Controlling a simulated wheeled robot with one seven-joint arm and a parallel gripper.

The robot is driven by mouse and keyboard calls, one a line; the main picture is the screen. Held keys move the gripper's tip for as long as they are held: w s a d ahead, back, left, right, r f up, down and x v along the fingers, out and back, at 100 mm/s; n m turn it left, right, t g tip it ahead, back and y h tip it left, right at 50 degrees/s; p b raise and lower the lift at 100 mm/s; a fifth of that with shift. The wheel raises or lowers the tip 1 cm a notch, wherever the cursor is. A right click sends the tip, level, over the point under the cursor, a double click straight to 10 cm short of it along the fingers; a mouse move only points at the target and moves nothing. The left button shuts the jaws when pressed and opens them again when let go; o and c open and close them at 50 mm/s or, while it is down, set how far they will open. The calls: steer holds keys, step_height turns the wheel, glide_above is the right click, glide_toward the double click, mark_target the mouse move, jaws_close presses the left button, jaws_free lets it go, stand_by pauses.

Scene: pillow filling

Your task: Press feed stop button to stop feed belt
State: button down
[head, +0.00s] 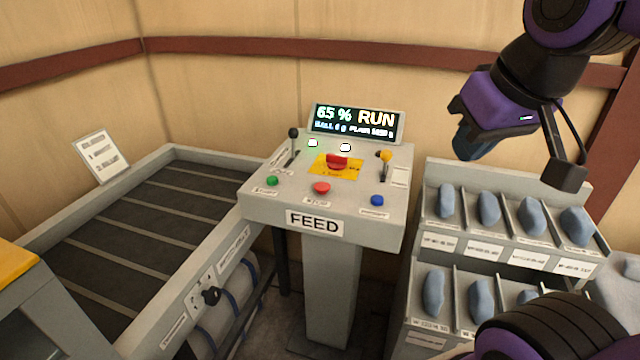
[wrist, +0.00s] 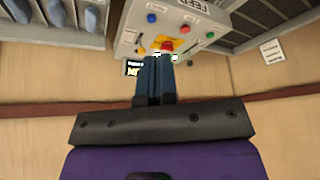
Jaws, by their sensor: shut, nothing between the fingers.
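The grey FEED console (head: 255,205) stands in the middle of the head view. Its sloped top has a small red button (head: 321,187) between a green button (head: 272,181) and a blue button (head: 377,200); their small labels are hard to read. A larger red button (head: 337,161) sits on a yellow plate behind them. The display (head: 356,121) reads 65 % RUN. The dark feed belt (head: 130,215) lies to the left. My gripper (head: 463,151) is shut and empty, above and right of the console, touching nothing. In the wrist view, its fingers (wrist: 155,75) point toward the console.
Two levers, one black-knobbed (head: 293,133) and one yellow-knobbed (head: 385,156), rise from the console top. A rack (head: 505,258) of blue-grey pieces in bins stands at the right, below my arm. A wooden wall with a red-brown rail is behind. The air above the console is clear.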

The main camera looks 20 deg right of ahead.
steer(key=w+d+f+m+h, duration=0.1)
steer(key=w+h, duration=0.2)
steer(key=w, duration=0.9)
steer(key=m+t+y, duration=0.2)
steer(key=t+y, duration=0.1)
steer(key=y, duration=0.5)
glide_above(324, 185)
step_height(324, 185, down, 15)
steer(key=shift+f, duration=0.1)
steer(key=shift+f, duration=4.35)
steer(key=shift+f, duration=0.1)
